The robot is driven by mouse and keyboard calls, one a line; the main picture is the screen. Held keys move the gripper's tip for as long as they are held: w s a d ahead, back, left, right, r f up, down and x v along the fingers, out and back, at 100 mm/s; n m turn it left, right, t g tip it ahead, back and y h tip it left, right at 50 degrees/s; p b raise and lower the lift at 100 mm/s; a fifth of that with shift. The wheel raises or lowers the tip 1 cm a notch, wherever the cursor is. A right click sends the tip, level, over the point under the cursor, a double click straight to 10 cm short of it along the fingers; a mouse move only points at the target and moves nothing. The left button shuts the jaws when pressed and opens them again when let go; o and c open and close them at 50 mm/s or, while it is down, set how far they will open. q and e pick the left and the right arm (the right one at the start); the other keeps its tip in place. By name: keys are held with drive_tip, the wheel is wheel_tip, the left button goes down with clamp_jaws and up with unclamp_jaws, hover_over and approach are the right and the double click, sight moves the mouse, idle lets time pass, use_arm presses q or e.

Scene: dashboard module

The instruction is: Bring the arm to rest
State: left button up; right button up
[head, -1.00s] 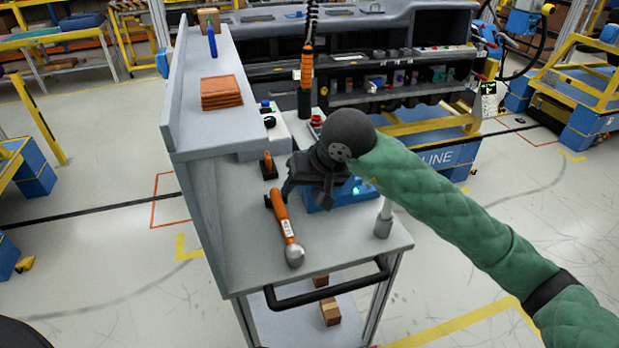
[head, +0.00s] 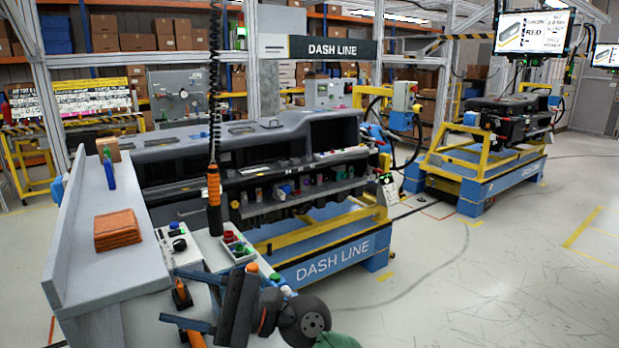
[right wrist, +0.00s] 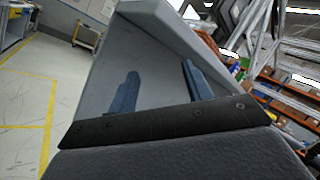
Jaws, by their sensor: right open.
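My right gripper (head: 174,297) is over the near end of the grey cart top, at the bottom of the head view. In the right wrist view the fingers (right wrist: 158,82) are also apart and empty, in front of a grey panel (right wrist: 160,55). My left gripper is in no current view.
The cart's grey side wall (head: 85,225) rises at the left, with orange cloths (head: 117,230) on its ledge. An orange-handled tool (head: 181,293) lies by the fingers. A cable-hung orange tool (head: 214,195) hangs ahead, before the dashboard (head: 250,150).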

drive_tip(key=w+d+f+m+t+h, duration=0.1)
drive_tip(key=w+d+m+t+h, duration=0.35)
drive_tip(key=d+m+t, duration=0.65)
drive_tip(key=w+d+f+m+t+h, duration=0.25)
drive_tip(key=w+d+m+t, duration=0.3)
drive_tip(key=m+t, duration=1.15)
drive_tip(key=d+f+m+g+h, duration=0.7)
drive_tip(key=d+f+m+h, duration=0.85)
drive_tip(key=m, duration=0.65)
drive_tip(key=s+d+f+m+g, duration=0.3)
drive_tip(key=s+f+m+g, duration=0.2)
drive_tip(key=s+f, duration=0.45)
drive_tip(key=s+d+f+m+g, duration=0.4)
drive_tip(key=s+f+m+g, duration=0.15)
drive_tip(key=f, duration=0.75)
drive_tip(key=s+d+f+m+g, duration=0.15)
drive_tip(key=s+f+g, duration=0.25)
drive_tip(key=s, duration=0.6)
use_arm(q)
drive_tip(key=shift+s+a+r+p, duration=0.3)
drive_tip(key=shift+a+r+p, duration=0.35)
drive_tip(key=shift+r, duration=0.3)
use_arm(e)
drive_tip(key=s+a+f+g+y, duration=0.1)
drive_tip(key=s+a+y, duration=0.1)
drive_tip(key=a, duration=0.6)
drive_tip(key=shift+s+f+g, duration=0.35)
drive_tip(key=shift+s, duration=0.25)
